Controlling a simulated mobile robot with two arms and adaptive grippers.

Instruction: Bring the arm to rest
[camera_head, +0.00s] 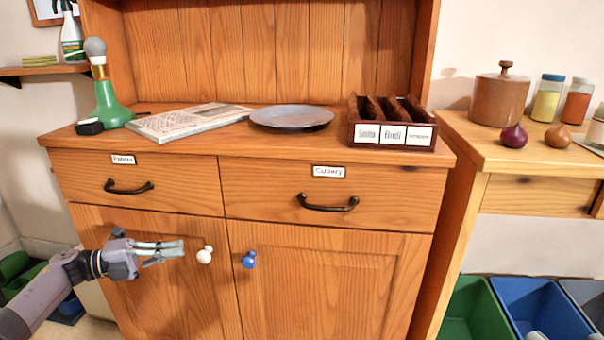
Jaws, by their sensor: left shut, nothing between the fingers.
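My left gripper (166,251) comes in from the lower left on my left arm (50,290). It is shut and empty, its fingers pointing right. It is in front of the left cupboard door (150,290), with its tips just left of the white round knob (205,254). I cannot tell whether the tips touch the knob. My right gripper is not in view.
The wooden dresser (240,225) has two shut drawers. On its top are a green lamp-like object (107,100), a newspaper (190,121), a grey plate (292,117) and a sorter box (392,122). A side table (540,160) and bins (535,305) stand at the right.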

